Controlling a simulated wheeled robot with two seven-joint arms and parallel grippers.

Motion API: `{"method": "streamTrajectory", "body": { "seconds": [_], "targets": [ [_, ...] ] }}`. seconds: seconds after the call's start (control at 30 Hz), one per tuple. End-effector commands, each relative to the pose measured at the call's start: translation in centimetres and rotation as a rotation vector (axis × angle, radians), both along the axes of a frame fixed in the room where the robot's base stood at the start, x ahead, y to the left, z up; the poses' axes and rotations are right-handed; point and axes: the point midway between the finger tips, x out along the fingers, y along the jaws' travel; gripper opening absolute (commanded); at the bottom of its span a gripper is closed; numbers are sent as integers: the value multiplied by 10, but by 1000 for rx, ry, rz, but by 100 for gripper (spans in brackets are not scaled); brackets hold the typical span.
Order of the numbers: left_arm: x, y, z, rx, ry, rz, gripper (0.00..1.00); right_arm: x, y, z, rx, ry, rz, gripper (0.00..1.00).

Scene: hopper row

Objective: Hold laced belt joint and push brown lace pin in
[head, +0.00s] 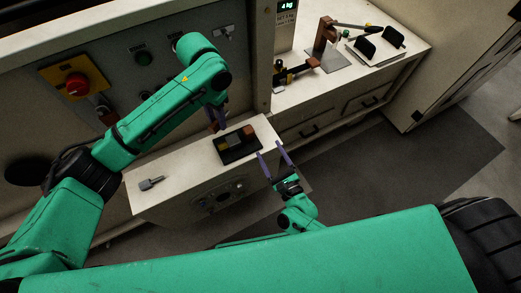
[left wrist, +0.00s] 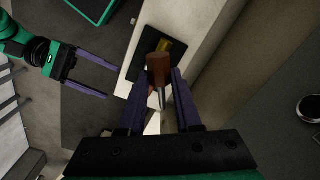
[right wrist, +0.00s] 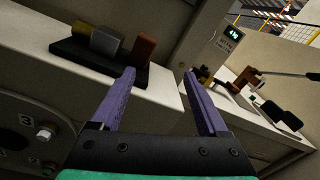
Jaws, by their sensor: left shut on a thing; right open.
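A black base (head: 240,155) stands on the pale cabinet top. In the right wrist view the base (right wrist: 70,53) carries a dull yellow block (right wrist: 81,33), a grey block (right wrist: 106,41) and an upright brown block (right wrist: 145,50). This looks like the laced belt joint, its brown part perhaps the lace pin. My left gripper (head: 217,122) is left of the base in the head view, shut on a brown-handled piece (left wrist: 158,70) with a metal shaft. Its fingers hide part of the base in its wrist view. My right gripper (head: 269,150) is open and empty, just right of the base, fingers pointing towards it.
A small grey piece (head: 150,183) lies at the left of the cabinet top. A red knob on a yellow plate (head: 76,84) is on the panel behind. A bench at the back right holds a brown stand (head: 325,34) and a tray with black pieces (head: 375,48).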

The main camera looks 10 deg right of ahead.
Motion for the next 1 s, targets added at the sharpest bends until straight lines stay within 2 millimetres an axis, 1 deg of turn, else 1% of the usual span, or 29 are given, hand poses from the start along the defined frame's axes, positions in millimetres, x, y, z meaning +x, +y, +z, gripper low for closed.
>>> {"method": "streamTrajectory", "body": {
  "seconds": [0.03,0.1,0.2,0.27,0.37,0.6,0.7,0.83,1.0],
  "targets": [
    [0,0,0,0,0,0,0,4,13,7,136,37,18,78],
    [0,0,0,0,0,0,0,6,25,12,278,80,32,78],
    [0,0,0,0,0,0,0,10,33,15,364,108,41,78],
    [0,0,0,0,0,0,0,15,35,16,372,110,41,78],
    [0,0,0,0,0,0,0,32,40,16,370,109,41,78],
    [0,0,0,0,0,0,0,88,57,16,365,108,41,78],
    [0,0,0,0,0,0,0,106,63,15,363,109,42,78],
    [0,0,0,0,0,0,0,119,67,15,364,110,41,78],
    [0,0,0,0,0,0,0,122,67,14,362,112,41,78]
  ]
}}
